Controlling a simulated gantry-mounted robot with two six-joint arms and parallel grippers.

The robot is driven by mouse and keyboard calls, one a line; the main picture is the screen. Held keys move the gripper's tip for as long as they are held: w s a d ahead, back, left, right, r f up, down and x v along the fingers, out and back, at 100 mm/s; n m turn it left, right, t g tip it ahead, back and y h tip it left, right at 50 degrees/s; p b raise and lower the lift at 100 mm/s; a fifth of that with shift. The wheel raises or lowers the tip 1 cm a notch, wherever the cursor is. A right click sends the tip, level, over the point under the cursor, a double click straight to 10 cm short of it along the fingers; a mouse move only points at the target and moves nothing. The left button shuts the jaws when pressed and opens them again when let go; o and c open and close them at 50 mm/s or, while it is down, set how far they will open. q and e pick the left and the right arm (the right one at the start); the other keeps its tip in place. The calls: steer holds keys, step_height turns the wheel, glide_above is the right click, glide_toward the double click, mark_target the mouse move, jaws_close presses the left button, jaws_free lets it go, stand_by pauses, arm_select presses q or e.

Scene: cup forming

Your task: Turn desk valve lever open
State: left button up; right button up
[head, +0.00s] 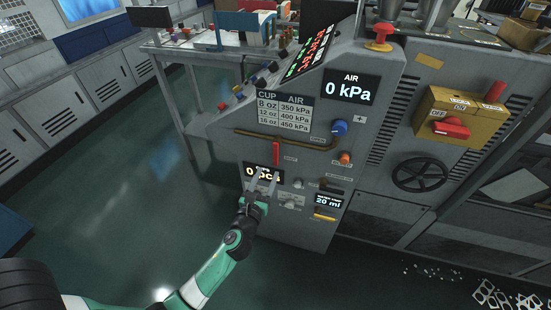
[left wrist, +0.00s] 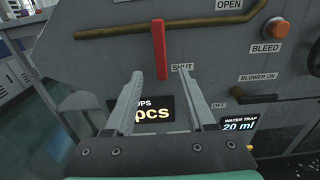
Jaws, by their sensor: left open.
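The desk valve lever is a red bar (head: 276,152) on the grey machine front, below a brass pipe. It points straight down. In the left wrist view the lever (left wrist: 158,50) is upright at the middle, its lower end between the fingertips in the picture, with a SHUT label beside it and an OPEN label higher right. My left gripper (head: 262,178) is open and empty, just below the lever in the head view. Its two fingers (left wrist: 161,75) point at the panel and do not touch the lever. My right gripper is not in view.
A cup counter display (left wrist: 153,110) sits behind the fingers. An orange BLEED knob (head: 345,158), a blue knob (head: 339,127) and a water trap display (head: 329,200) are to the right. The brass pipe (head: 285,140) runs just above the lever. The floor at left is clear.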

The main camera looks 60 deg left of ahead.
mark_target(275, 157)
arm_select(q)
steer(key=b+x, duration=0.2)
steer(key=x, duration=0.7)
steer(key=shift+f, duration=0.1)
steer(key=shift+w+a+b, duration=0.3)
steer(key=shift+w+b, duration=0.05)
steer(key=shift+w, duration=0.05)
jaws_close()
stand_by(0.6)
